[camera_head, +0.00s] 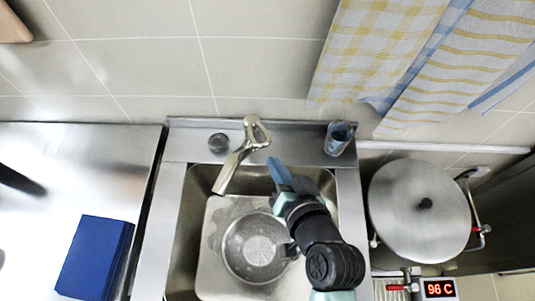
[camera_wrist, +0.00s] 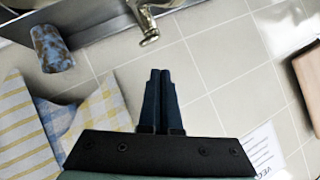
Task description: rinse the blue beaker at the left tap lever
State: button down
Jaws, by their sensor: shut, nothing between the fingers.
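The blue beaker (camera_head: 338,138), mottled and dark, stands on the back ledge of the sink, right of the tap. It also shows in the wrist view (camera_wrist: 52,48) at the upper left. The metal tap (camera_head: 238,160) rises at the back middle of the sink, with a looped lever (camera_head: 256,131) on top; part of the tap shows at the top of the wrist view (camera_wrist: 148,25). I cannot make out a separate left lever. My gripper (camera_head: 272,163) is shut and empty, just right of the tap and left of the beaker, apart from both.
A metal strainer or pan (camera_head: 253,248) lies in the sink basin under my arm. A lidded stockpot (camera_head: 415,215) stands at right, near a red display reading 96 C (camera_head: 439,288). Towels (camera_head: 375,50) hang above the beaker's right. A blue box (camera_head: 95,257) sits on the left counter.

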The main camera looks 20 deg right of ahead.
notch_tip(320, 180, down, 9)
jog(key=s+m+p, duration=0.2)
jog(key=m, duration=2.7)
jog(key=x, duration=1.1)
jog(key=shift+d+r+p, duration=0.2)
jog(key=shift+r+p, duration=1)
jog(key=shift+r, duration=1.05)
